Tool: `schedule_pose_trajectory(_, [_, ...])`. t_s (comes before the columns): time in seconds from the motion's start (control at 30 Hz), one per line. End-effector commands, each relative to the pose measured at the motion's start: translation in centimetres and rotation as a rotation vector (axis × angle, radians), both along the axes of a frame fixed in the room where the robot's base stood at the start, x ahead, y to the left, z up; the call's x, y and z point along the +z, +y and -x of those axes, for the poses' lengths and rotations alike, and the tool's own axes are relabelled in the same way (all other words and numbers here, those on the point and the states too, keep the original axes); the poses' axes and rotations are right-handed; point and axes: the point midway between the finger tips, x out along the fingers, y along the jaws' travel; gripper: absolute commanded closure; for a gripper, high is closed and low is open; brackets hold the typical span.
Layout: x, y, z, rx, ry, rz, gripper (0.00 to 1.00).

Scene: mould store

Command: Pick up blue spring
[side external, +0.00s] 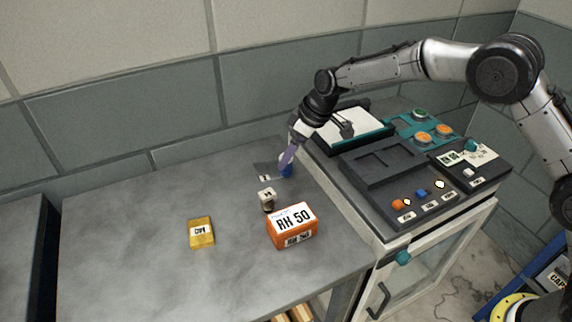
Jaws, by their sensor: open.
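The blue spring (286,171) stands on the grey table near the left side of the dark machine, beside a small dark plate with a white label. Only part of it shows, as my gripper covers its upper part. My gripper (287,160) points down at the spring with its purple-grey fingers at or just above it. It is open. I cannot tell from this view whether the fingers are around the spring or in front of it.
The dark machine (375,175) with buttons rises close to the right of my gripper. An orange RH 50 box (291,228), a small white-and-dark bottle (267,198) and a yellow packet (201,233) sit nearer the front. The table's left part is clear.

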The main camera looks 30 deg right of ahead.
Motion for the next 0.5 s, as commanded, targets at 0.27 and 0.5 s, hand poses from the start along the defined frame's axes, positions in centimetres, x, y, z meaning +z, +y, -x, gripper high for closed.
schedule_pose_trajectory(0.27, [-3.6,0.5,-1.4,0.000,0.002,0.001,0.22])
schedule_pose_trajectory(0.5, [-4.5,0.8,-1.8,0.000,0.000,0.000,0.22])
